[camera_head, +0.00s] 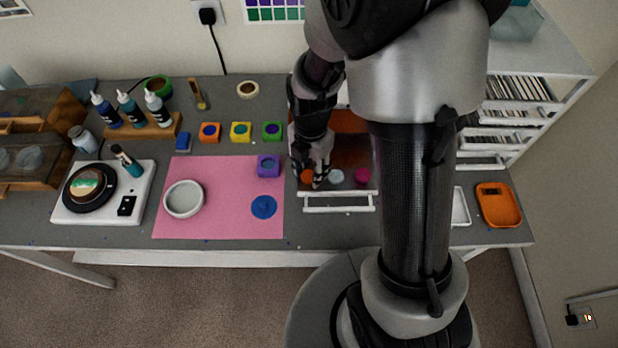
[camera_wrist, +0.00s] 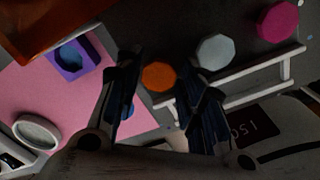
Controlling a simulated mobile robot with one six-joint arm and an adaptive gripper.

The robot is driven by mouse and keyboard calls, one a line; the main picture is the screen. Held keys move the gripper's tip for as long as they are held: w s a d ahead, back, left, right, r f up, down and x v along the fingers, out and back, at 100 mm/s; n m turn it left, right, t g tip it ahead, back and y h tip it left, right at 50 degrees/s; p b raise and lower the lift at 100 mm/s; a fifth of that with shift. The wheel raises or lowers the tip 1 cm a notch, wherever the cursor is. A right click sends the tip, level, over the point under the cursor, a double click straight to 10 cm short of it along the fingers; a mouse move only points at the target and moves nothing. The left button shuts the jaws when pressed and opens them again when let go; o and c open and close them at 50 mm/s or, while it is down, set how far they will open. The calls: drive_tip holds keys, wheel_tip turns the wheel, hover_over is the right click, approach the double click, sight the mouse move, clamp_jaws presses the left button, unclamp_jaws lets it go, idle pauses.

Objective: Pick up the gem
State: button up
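Three faceted, roundish gems stand in a row: an orange gem (camera_head: 307,176), a pale grey gem (camera_head: 336,176) and a magenta gem (camera_head: 362,175). The wrist view shows the orange gem (camera_wrist: 159,77), the grey gem (camera_wrist: 214,51) and the magenta gem (camera_wrist: 277,20) more clearly. My gripper (camera_head: 318,179) points down close to the orange gem. In the wrist view my gripper (camera_wrist: 162,82) has its two dark fingers apart, with the orange gem showing between their tips. Nothing is held. The exact height of the fingertips over the gem is hard to tell.
A low white rail (camera_head: 338,208) runs in front of the gems, and an orange-brown box (camera_head: 350,152) stands behind them. To the left are a pink mat (camera_head: 220,225), a purple cube (camera_head: 268,166) and a white round dish (camera_head: 184,199). An orange tray (camera_head: 497,204) lies at right.

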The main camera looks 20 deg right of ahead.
drive_tip(key=shift+f, duration=0.55)
drive_tip(key=shift+c, duration=0.3)
drive_tip(key=c, duration=0.5)
drive_tip(key=shift+o, duration=0.2)
drive_tip(key=shift+r, duration=0.2)
